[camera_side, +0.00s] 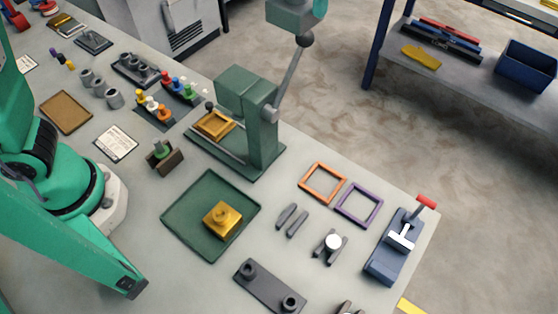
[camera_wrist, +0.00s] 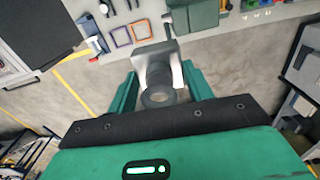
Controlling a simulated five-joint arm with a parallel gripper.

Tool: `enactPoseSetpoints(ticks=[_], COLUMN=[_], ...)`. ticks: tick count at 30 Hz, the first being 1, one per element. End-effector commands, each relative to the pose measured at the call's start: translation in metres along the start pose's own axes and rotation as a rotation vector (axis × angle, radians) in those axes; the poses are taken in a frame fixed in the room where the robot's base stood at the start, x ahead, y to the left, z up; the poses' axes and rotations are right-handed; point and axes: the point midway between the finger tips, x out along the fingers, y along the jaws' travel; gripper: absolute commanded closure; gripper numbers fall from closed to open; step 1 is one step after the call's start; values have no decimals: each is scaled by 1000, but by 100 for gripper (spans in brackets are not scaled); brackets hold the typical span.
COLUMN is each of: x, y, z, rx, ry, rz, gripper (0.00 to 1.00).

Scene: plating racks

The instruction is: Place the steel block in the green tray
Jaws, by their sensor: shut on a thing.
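In the wrist view my gripper (camera_wrist: 158,76) is shut on the steel block (camera_wrist: 153,56), a grey block with a round knob facing the camera. The block is held off the table, with floor and part of the bench behind it. In the side view the green tray (camera_side: 178,220) lies flat on the bench, with a brass block with a round knob (camera_side: 222,219) on it near its middle.
A green lever press (camera_side: 247,110) stands behind the tray. An orange frame (camera_side: 323,164), a purple frame (camera_side: 340,209) and a blue toggle clamp (camera_side: 385,262) lie to the right. A dark plate with pegs (camera_side: 270,287) lies in front. The tray has bare floor around the brass block.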

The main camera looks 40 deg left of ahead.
Motion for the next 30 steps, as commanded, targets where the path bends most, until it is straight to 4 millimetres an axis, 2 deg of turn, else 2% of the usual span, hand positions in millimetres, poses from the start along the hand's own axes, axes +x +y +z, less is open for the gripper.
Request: enactPoseSetpoints(ticks=[1,6,15,20,30], x=[-1,-1,0,0,49], y=[13,49,95,112,110], z=[8,35,78,97,95], rx=[9,13,19,20,16], ry=[2,2,1,1,-1], rz=[2,2,1,2,-1], gripper=[89,89,89,89,89])
